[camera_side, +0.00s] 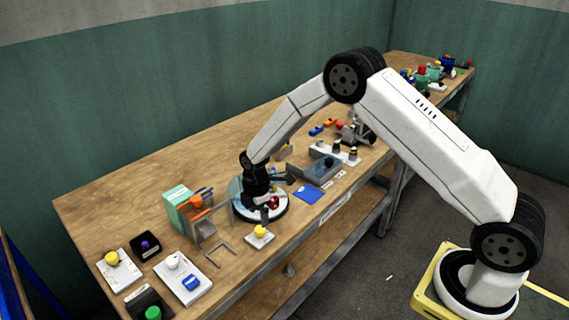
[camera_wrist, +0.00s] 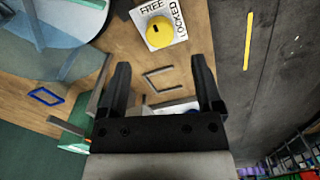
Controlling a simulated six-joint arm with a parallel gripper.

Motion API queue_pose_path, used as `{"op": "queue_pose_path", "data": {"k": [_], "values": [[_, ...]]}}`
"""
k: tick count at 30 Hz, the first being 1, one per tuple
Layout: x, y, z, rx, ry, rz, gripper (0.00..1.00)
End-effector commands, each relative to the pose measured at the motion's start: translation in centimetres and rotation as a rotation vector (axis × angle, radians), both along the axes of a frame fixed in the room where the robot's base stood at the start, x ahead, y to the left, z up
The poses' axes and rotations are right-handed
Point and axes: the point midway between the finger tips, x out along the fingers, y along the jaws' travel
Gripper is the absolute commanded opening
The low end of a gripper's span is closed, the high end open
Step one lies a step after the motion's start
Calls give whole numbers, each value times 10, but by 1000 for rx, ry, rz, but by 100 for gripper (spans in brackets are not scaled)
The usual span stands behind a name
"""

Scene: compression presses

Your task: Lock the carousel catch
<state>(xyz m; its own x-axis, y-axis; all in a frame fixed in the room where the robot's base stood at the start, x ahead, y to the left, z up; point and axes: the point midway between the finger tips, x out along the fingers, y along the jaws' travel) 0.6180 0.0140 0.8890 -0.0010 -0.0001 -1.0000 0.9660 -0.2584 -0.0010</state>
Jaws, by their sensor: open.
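The carousel catch is a yellow knob (camera_wrist: 159,32) on a white plate marked FREE at the top and LOCKED at the right in the wrist view. A small dark mark shows left of the knob's centre; its exact setting is hard to read. In the side view the knob (camera_side: 260,231) sits at the table's front edge, before the round carousel (camera_side: 281,211). My gripper (camera_side: 264,213) points down by the carousel's front rim, close to the knob. In the wrist view my gripper (camera_wrist: 162,75) is open with nothing between its fingers, and the knob lies beyond the fingertips.
A metal bracket (camera_side: 219,255) lies left of the catch, and a green-and-white box (camera_side: 178,208) stands behind it. Plates with a white knob (camera_side: 172,262) and a yellow knob (camera_side: 112,258) are farther left. A blue card (camera_side: 307,193) lies to the right. The floor drops beyond the front edge.

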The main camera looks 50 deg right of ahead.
Motion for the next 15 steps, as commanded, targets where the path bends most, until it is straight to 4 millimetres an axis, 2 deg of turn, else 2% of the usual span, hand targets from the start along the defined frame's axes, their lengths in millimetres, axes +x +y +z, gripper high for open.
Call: {"op": "queue_pose_path", "data": {"k": [9,15], "values": [[0,0,-37,0,1,-1,84],[0,0,-52,0,-1,-1,84]]}}
